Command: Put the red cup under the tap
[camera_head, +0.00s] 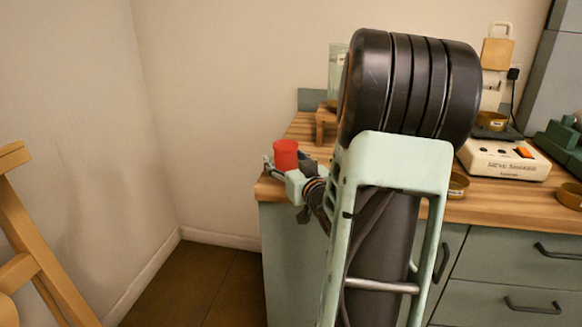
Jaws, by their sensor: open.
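The red cup (286,155) stands upright at the left end of the wooden counter. My gripper (268,163) is at the cup, with a finger showing to its left and the gripper body below and to its right. The jaws are open around or beside the cup; I cannot tell which, nor whether they touch it. My dark and pale green arm fills the middle of the view and hides part of the counter. No tap can be made out; a pale glass-like vessel (337,70) shows partly behind my arm.
A small wooden stand (326,122) is behind the cup. To the right on the counter (500,205) are a white sieve shaker (503,160), several brass-coloured bowls (491,121) and a green object (562,135). A wooden easel-like frame (30,255) stands at far left. Floor between is clear.

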